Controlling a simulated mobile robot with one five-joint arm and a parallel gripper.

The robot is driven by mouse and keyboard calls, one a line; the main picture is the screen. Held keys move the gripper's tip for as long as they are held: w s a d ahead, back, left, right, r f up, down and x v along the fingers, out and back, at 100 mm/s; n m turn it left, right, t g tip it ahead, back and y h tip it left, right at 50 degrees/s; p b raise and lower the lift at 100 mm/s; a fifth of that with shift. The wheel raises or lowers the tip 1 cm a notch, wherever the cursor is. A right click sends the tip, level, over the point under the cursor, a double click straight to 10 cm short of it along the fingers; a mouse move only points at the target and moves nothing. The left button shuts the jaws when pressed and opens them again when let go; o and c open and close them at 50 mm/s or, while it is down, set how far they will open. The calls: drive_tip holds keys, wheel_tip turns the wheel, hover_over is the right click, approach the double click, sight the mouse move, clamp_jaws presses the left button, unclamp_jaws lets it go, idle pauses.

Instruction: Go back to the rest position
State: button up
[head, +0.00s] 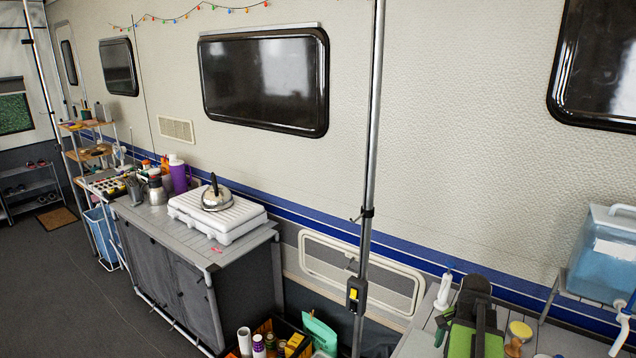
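A black and green form at the lower right edge looks like part of my own arm, in front of a pale slatted table (414,345). I cannot make out any fingertips there, so the opening of my gripper does not show. Nothing is visibly held. The lower part of this form is cut off by the bottom of the picture.
A grey cabinet (243,311) bears a white stove (190,212) with a kettle (216,196). A metal pole (371,130) stands in the middle. A blue water container (607,250) is at the right. The dark floor (60,300) at the left is clear.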

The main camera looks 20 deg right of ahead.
drive_tip(key=w+a+f+n+b, duration=0.15)
drive_tip(key=w+a+n, duration=0.3)
drive_tip(key=a, duration=0.55)
drive_tip(key=w+a+f+n+b, duration=0.15)
drive_tip(key=w+a+n, duration=0.35)
drive_tip(key=a, duration=0.6)
drive_tip(key=w+a+f+n+b, duration=0.1)
drive_tip(key=a+n, duration=0.5)
drive_tip(key=a, duration=1.3)
drive_tip(key=shift+w+f, duration=0.35)
drive_tip(key=shift+w, duration=0.4)
drive_tip(key=shift+n, duration=0.25)
drive_tip(key=shift+c, duration=0.5)
